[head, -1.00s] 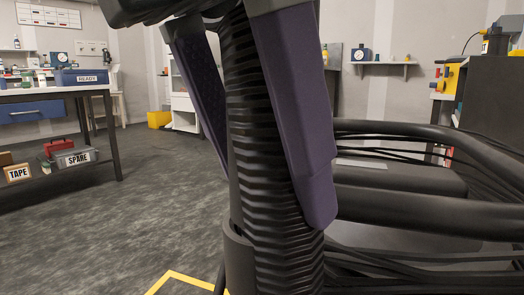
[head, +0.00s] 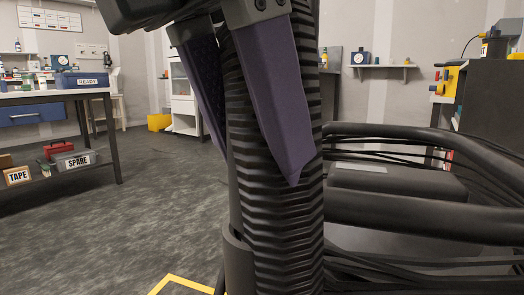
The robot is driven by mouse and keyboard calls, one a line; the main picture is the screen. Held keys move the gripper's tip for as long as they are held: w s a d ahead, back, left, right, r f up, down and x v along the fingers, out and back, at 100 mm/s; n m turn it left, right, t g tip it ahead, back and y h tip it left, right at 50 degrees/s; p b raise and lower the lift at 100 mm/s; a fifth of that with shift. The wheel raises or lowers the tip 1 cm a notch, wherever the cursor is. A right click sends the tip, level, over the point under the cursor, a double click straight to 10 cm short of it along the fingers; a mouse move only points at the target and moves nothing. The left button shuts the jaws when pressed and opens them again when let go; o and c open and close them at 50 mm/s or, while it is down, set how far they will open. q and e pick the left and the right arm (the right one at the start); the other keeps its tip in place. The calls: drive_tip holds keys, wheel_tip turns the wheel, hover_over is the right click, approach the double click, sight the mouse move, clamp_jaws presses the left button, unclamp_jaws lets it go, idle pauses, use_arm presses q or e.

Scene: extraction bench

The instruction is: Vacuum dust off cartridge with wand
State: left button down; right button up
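A purple-fingered gripper (head: 250,168), which I take to be my left one, hangs close to the camera from the top left. Its two fingers are apart, pointing down. A thick black ribbed hose (head: 283,225) rises upright beside them. The nearer finger crosses in front of the hose, and the farther finger is partly hidden at its left edge. I cannot tell whether either finger touches the hose. I make out neither the cartridge nor the wand's nozzle. My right gripper is not in view.
Thick black tubes and cables (head: 425,215) fill the right side. At left, a workbench (head: 60,94) carries a blue READY box (head: 84,79), with TAPE and SPARE boxes below. A yellow floor line (head: 175,282) shows at the bottom. The floor (head: 140,205) between is clear.

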use_arm(q)
drive_tip(key=shift+r, duration=0.25)
drive_tip(key=shift+r+p, duration=2.6)
drive_tip(key=shift+r, duration=0.95)
